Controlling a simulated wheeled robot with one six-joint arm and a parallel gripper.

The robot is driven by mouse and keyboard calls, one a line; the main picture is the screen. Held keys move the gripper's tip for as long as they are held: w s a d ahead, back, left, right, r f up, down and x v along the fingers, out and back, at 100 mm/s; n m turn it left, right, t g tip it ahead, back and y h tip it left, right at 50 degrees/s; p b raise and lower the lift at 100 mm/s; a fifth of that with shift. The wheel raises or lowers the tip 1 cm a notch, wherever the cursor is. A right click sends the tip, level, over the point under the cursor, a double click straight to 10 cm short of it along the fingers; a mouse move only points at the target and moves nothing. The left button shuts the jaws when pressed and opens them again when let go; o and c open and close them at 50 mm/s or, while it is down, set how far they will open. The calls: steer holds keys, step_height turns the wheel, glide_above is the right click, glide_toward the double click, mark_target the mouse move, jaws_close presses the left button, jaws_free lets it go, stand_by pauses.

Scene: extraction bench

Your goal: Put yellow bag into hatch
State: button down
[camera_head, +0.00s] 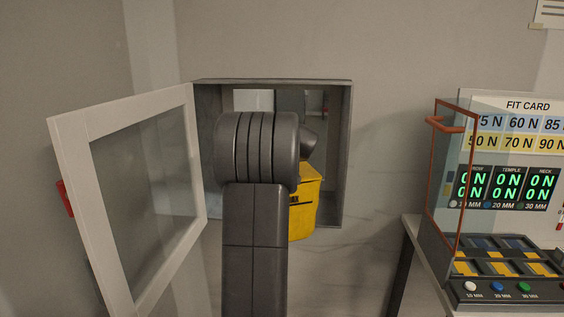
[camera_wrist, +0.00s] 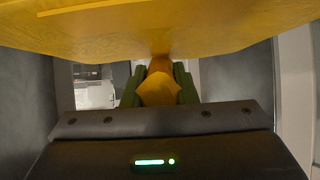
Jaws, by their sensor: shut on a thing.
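The yellow bag (camera_head: 304,206) shows in the head view to the right of my dark arm, in front of or inside the lower right of the hatch (camera_head: 347,150); its exact depth is unclear. My arm hides part of the bag and of the opening. The hatch is a grey metal frame in the wall, with its glazed white-framed door (camera_head: 70,160) swung open to the left. In the wrist view the bag (camera_wrist: 210,28) fills the top. My gripper (camera_wrist: 158,85) has green fingers shut on the bag's gathered neck.
A bench (camera_head: 412,226) stands at the right with a fit card panel (camera_head: 525,105), lit displays and a clear orange-edged shield (camera_head: 433,190). A red handle (camera_head: 65,198) sits on the open door's outer edge. Grey walls flank the bag in the wrist view.

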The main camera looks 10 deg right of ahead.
steer(key=w+d+f+p, duration=0.1)
steer(key=w+d+p, duration=0.2)
steer(key=w+p, duration=0.3)
steer(key=w+d+p, duration=0.3)
steer(key=w+p, duration=0.4)
steer(key=w, duration=0.7)
steer(key=shift+w+f, duration=0.25)
steer(key=shift+f, duration=0.15)
stand_by(0.7)
steer(key=shift+f, duration=0.55)
stand_by(0.7)
steer(key=c, duration=1.1)
jaws_free()
steer(key=shift+s, duration=0.1)
steer(key=shift+b+v, duration=2.9)
steer(key=shift+v, duration=3.95)
